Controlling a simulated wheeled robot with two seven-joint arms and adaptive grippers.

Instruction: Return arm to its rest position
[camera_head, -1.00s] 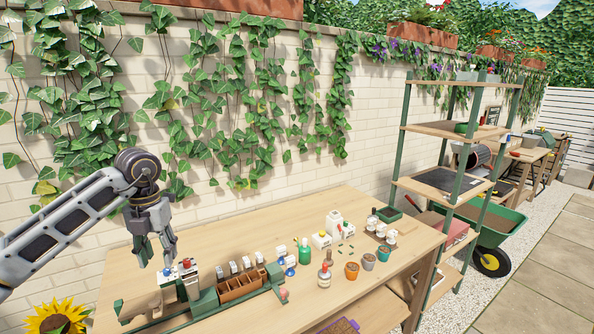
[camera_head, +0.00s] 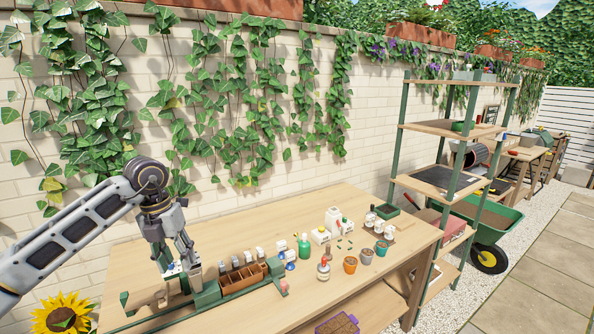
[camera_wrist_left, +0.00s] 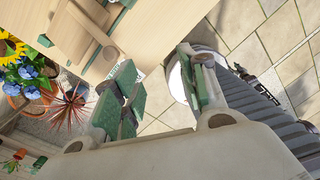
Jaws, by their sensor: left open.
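My left arm reaches in from the left in the head view, and my left gripper (camera_head: 178,268) points down over the left end of the wooden table (camera_head: 330,205). The gripper is open. It covers part of the white block with small knobs on the green rail assembly. In the left wrist view its two green-padded fingers (camera_wrist_left: 165,92) are apart with nothing between them. Paving and the table edge show beyond the fingers. My right gripper is not in view.
A brown divided box (camera_head: 243,279) sits right of the gripper. Bottles, including a green one (camera_head: 304,247), and small pots (camera_head: 350,264) stand farther right. A shelf rack (camera_head: 440,180) and a green wheelbarrow (camera_head: 485,222) are beyond. The table's back left is clear.

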